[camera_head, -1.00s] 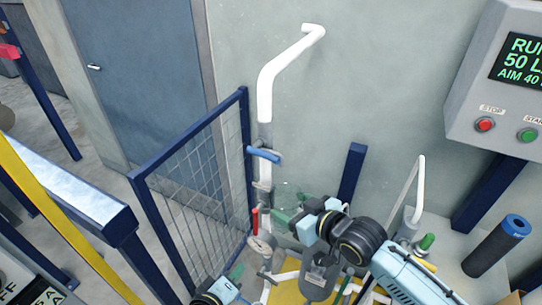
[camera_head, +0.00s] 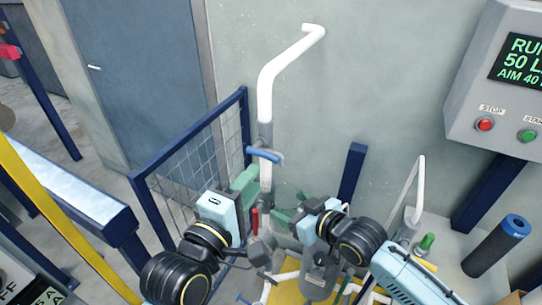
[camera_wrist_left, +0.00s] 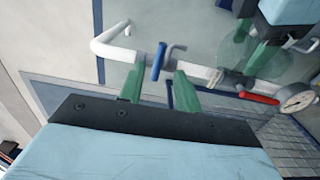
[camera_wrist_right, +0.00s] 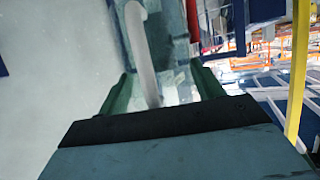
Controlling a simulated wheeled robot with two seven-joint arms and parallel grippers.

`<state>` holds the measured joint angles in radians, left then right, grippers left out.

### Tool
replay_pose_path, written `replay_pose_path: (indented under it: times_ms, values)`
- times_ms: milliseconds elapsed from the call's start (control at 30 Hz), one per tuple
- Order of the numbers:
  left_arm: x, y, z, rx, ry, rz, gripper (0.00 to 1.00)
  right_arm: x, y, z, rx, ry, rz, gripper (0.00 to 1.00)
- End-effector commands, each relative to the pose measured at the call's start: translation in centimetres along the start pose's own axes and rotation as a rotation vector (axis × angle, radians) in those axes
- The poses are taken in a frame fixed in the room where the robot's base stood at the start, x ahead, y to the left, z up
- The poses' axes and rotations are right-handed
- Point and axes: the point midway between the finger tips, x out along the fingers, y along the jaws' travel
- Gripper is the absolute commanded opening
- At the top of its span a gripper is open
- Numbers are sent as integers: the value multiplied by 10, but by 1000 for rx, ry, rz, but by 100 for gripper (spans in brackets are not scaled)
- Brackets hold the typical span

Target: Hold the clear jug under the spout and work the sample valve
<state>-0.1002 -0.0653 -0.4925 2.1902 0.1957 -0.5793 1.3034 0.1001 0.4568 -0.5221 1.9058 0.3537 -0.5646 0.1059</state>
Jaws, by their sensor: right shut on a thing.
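A blue valve handle (camera_head: 263,155) sits on the upright white pipe (camera_head: 265,95). In the left wrist view the blue handle (camera_wrist_left: 158,62) shows between and beyond my left fingers. My left gripper (camera_head: 248,183) is open and empty, just below and beside the handle. A short grey spout (camera_wrist_left: 174,48) shows beside the handle. My right gripper (camera_head: 288,214) is lower, near the pipe, and shut on the clear jug (camera_wrist_left: 285,68), which is hard to make out in the head view. In the right wrist view a pale curved piece (camera_wrist_right: 140,45) lies between the fingers (camera_wrist_right: 165,90).
A red lever (camera_head: 255,220) and a round gauge (camera_wrist_left: 297,98) sit lower on the pipework. A blue mesh fence (camera_head: 200,150) stands left of the pipe. A control box (camera_head: 500,130) hangs on the wall at right. The wall above my right gripper is clear.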

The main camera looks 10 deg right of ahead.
Motion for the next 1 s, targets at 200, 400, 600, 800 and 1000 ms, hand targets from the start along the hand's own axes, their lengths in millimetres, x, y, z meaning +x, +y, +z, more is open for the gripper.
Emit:
replay_pose_path:
  times_ms: [200,400,600,800,1000]
  values:
    - [47,1,0,3,0,0,33,0,0,0,0,1,0,43]
    - [75,0,0,2,0,-1,33,0,0,0,0,1,0,43]
    - [86,0,0,3,0,-1,33,0,0,0,0,1,0,43]
    - [87,0,0,2,1,-1,33,0,0,0,0,1,0,43]
    - [87,0,0,2,1,-1,16,0,0,0,0,1,0,43]
